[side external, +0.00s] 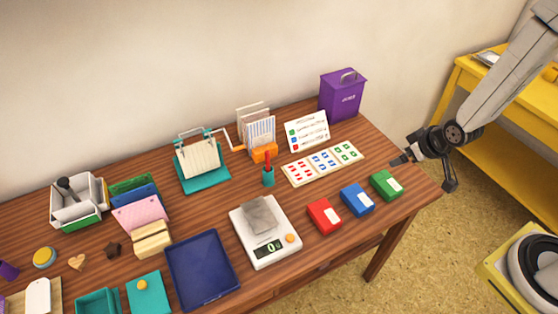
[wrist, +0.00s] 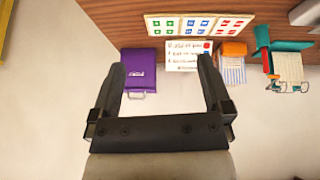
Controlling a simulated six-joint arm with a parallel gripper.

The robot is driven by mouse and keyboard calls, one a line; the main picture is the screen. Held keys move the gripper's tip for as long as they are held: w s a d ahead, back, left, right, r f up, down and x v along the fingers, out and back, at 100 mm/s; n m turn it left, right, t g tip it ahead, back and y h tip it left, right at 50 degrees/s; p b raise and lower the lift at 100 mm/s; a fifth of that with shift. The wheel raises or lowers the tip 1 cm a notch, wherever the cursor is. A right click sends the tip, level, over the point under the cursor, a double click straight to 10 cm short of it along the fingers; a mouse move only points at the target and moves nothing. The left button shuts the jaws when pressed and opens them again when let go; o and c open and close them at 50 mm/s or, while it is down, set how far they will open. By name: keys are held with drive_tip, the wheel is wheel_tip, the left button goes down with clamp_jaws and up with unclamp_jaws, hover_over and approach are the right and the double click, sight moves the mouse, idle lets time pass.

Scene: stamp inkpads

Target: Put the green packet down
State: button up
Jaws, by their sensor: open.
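The green packet (side external: 386,185), a small box with a white label, lies on the wooden table near its right end, beside the blue packet (side external: 357,199) and the red packet (side external: 324,216). My gripper (side external: 424,173) hangs at the table's right edge, to the right of the green packet and apart from it. In the wrist view my gripper (wrist: 162,64) has its two fingers spread wide with nothing held between them. The green packet does not show in the wrist view.
A card with red, blue and green marks (side external: 322,163) lies behind the packets. A purple bin (side external: 343,94) stands at the back right. A white scale (side external: 266,231) stands left of the red packet. A yellow shelf (side external: 505,120) stands beyond the table's right end.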

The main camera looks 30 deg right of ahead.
drive_tip(key=s+a+r+m+g, duration=0.1)
drive_tip(key=s+a+r+g, duration=0.2)
drive_tip(key=s+a+r, duration=0.2)
drive_tip(key=s+v, duration=0.1)
drive_tip(key=v, duration=0.3)
drive_tip(key=shift+w+f, duration=0.1)
drive_tip(key=shift+f, duration=0.05)
drive_tip(key=t, duration=0.5)
hover_over(386, 185)
drive_tip(key=s+d, duration=0.1)
drive_tip(key=s, duration=0.3)
drive_tip(key=f, duration=1.8)
drive_tip(key=shift+s+d+f, duration=0.15)
drive_tip(key=shift+s+f, duration=0.05)
drive_tip(key=shift+f, duration=0.1)
drive_tip(key=shift+s+d+f+t, duration=0.1)
drive_tip(key=shift+s+f+t, duration=0.1)
drive_tip(key=shift+f+t, duration=0.4)
drive_tip(key=shift+f, duration=0.1)
